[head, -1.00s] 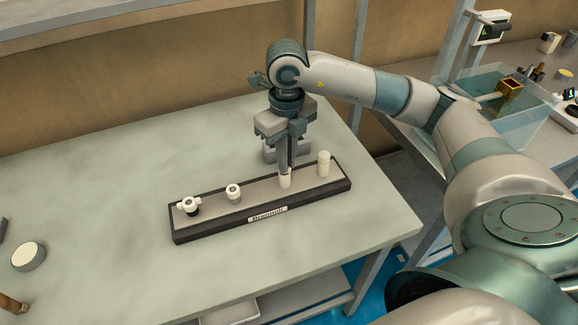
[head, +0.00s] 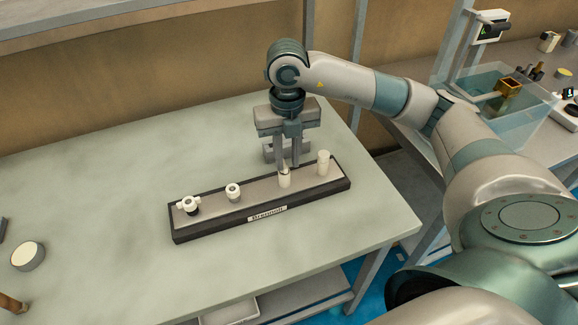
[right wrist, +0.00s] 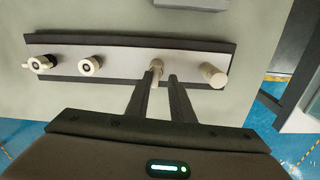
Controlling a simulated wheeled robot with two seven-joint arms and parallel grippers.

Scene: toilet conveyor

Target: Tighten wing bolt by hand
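A long dark board with a grey top (head: 257,196) lies on the table and bears several pale fittings in a row. The leftmost (head: 188,204) has side lobes like wings; it also shows in the right wrist view (right wrist: 40,64). The third fitting from the left (head: 284,180) is slim and upright, and shows in the right wrist view (right wrist: 156,67). My right gripper (head: 290,165) points down over this third fitting. In the right wrist view its fingers (right wrist: 163,80) are apart, with the fitting near the left fingertip. Contact is unclear. My left gripper is out of view.
A round knob (head: 233,191) and a pale cylinder (head: 323,163) stand on the board either side of the third fitting. A grey block (head: 270,152) sits behind the board. The table's left side (head: 100,170) is mostly clear; a round disc (head: 28,256) lies there.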

